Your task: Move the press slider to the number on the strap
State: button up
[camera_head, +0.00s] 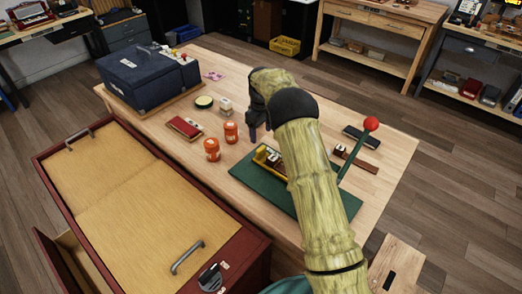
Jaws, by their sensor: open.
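The press has a green base plate (246,174) on the wooden table and a green lever (354,150) with a red ball knob (371,124). A yellow part with pale and dark pieces (267,158) sits on the plate, partly behind my arm. I cannot make out which piece is the slider. A brown strip, perhaps the strap (363,164), lies right of the arm; a small block is at its left end. No number is readable. My gripper (259,132) is open and empty, pointing down above the table, beyond the yellow part and apart from it.
Two orange jars (212,149) (231,132), a red-brown case (185,128), a round tin (204,102) and a small block (225,105) stand left of my gripper. A dark blue box (148,78) is at back left. A dark flat item (362,136) lies right. A red cabinet (247,249) stands in front.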

aim_at(261, 148)
notch_tip(261, 148, down, 10)
jog(key=shift+f+p, duration=0.1)
jog(key=shift+p, duration=0.55)
jog(key=c, duration=1.3)
jog(key=shift+c, duration=0.4)
